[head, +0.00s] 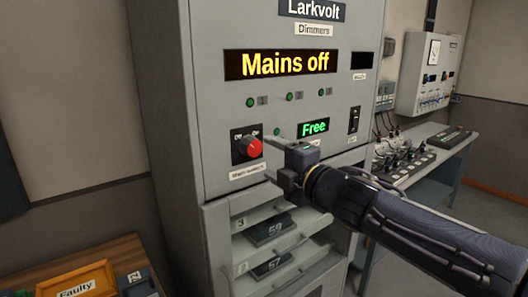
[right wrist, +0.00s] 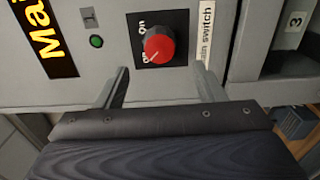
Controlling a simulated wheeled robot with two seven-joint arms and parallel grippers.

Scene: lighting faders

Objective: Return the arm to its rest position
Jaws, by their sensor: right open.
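The main switch is a red rotary knob (head: 250,147) on a black plate on the front of the grey dimmer cabinet (head: 218,115). The lit display (head: 281,63) above it reads "Mains off". My right gripper (head: 266,157) is in front of the cabinet, just right of the knob, with its jaws open. In the right wrist view the knob (right wrist: 160,43) lies ahead of and between the two spread fingers (right wrist: 162,84), apart from them. Nothing is between the fingers. My left gripper is not in view.
Open shelves below hold dark modules (head: 268,228). A wooden table with an orange "Faulty" tray (head: 87,281) is at lower left. A bench (head: 427,158) with equipment stands at right.

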